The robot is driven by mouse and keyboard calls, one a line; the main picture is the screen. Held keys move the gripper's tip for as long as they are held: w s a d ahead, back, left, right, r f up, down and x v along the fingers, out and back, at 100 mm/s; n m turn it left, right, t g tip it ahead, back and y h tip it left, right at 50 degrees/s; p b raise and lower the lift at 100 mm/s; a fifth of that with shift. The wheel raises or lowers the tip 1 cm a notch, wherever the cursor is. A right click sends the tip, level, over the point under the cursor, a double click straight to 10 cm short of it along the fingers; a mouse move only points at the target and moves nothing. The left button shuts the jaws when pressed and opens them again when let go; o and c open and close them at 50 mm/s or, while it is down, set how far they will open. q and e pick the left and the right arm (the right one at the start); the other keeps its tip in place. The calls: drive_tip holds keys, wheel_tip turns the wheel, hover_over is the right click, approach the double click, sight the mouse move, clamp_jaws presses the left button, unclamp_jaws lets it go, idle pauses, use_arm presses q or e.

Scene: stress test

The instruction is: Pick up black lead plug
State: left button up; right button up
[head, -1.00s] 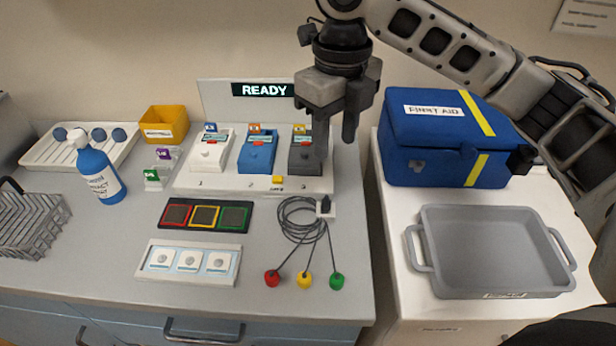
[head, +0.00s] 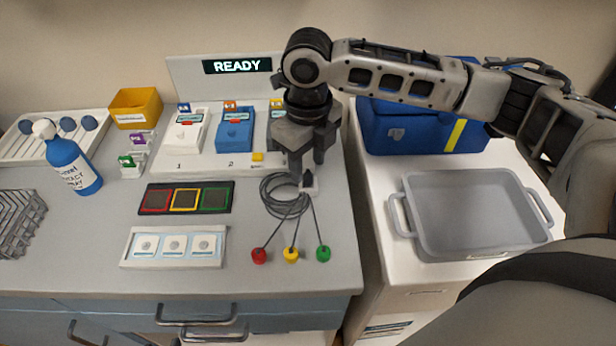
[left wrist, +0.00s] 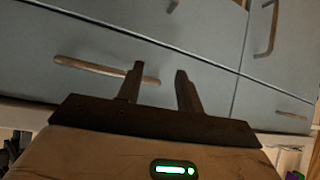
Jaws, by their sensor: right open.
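The black lead plug (head: 308,181) sits upright on a small white holder at the right of the counter. A coiled dark cable (head: 284,194) lies beside it, with leads ending in a red, a yellow and a green knob (head: 323,253). My right gripper (head: 308,170) points down just above and around the plug's top. Its fingers are apart, one on each side, and hold nothing. I cannot tell whether they touch the plug. In the left wrist view my left gripper (left wrist: 160,70) is open and empty in front of blue drawer fronts (left wrist: 200,40).
A panel reading READY (head: 237,66) stands behind a white base with a white and a blue module (head: 235,130); my right gripper covers the third. A grey tray (head: 408,228) and a blue first-aid case (head: 400,130) stand on the right cabinet.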

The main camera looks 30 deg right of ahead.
sight(308, 181)
drive_tip(key=shift+w+f, duration=0.1)
drive_tip(key=shift+f, duration=1.3)
clamp_jaws()
drive_tip(key=shift+r, duration=0.15)
